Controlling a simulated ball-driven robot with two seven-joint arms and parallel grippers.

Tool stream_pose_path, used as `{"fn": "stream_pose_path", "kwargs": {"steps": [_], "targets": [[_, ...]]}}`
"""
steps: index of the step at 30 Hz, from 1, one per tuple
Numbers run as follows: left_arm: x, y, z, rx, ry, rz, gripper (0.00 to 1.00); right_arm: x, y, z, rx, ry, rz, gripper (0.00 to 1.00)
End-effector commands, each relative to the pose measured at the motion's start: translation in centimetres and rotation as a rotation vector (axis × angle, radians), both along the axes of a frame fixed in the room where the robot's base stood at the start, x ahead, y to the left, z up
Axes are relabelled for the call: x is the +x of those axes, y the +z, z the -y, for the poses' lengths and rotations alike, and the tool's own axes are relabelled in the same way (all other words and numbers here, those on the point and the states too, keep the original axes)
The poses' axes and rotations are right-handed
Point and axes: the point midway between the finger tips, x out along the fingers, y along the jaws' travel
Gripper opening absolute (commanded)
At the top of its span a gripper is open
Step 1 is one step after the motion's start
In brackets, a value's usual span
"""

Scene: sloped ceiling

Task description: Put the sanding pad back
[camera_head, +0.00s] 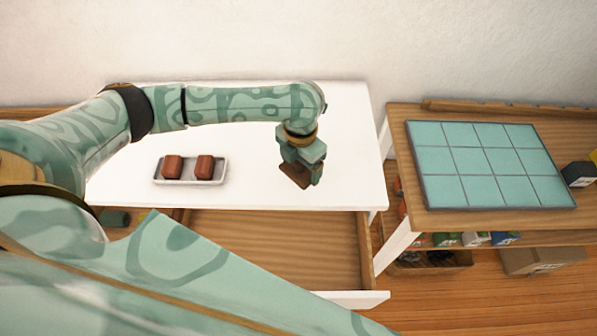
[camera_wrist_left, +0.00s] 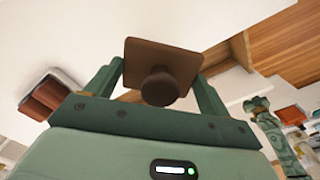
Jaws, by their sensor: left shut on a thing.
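The sanding pad is a brown square plate with a round dark knob. In the head view the pad (camera_head: 296,176) hangs below my left gripper (camera_head: 301,160), above the right part of the white table (camera_head: 340,130). In the left wrist view the pad (camera_wrist_left: 133,52) sits between the two fingers of my left gripper (camera_wrist_left: 160,85), which is shut on its knob. A patterned green arm of mine (camera_wrist_left: 277,140) shows small at the right of that view. The state of its gripper is too small to read.
A pale tray (camera_head: 191,184) with two red-brown blocks stands on the table, left of the pad. An open wooden drawer (camera_head: 270,230) juts out under the front edge. A teal-tiled panel (camera_head: 490,165) lies on the wooden bench (camera_head: 395,120) at right. The tabletop around the pad is clear.

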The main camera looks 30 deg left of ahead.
Motion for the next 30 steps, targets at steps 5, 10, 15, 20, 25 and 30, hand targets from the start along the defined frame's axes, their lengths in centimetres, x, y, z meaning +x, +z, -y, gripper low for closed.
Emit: {"fn": "stream_pose_path", "kwargs": {"steps": [5, 10, 15, 20, 25, 30], "targets": [[2.0, -3.7, -1.4, -0.001, 0.0, -0.004, 0.63, -0.3, -1.6, 0.0, -0.001, 0.0, -0.005, 0.36], [2.8, -4.6, -2.0, -0.001, -0.001, -0.003, 0.63, -0.4, -1.9, 0.0, 0.0, -0.001, -0.007, 0.36], [3.1, -6.9, -2.2, -0.001, -0.002, -0.006, 0.63, -0.6, -2.7, 0.0, -0.001, -0.001, -0.011, 0.36], [3.1, -8.2, -2.2, -0.001, -0.003, -0.003, 0.63, -0.7, -2.9, -0.1, 0.001, -0.001, -0.013, 0.36], [3.1, -8.0, -2.2, -0.001, -0.003, -0.001, 0.63, -0.7, -2.9, -0.2, 0.003, -0.002, -0.014, 0.36], [3.1, -8.4, -2.2, 0.0, -0.003, -0.002, 0.89, -0.7, -3.0, -0.3, 0.004, -0.002, -0.014, 0.36]]}}
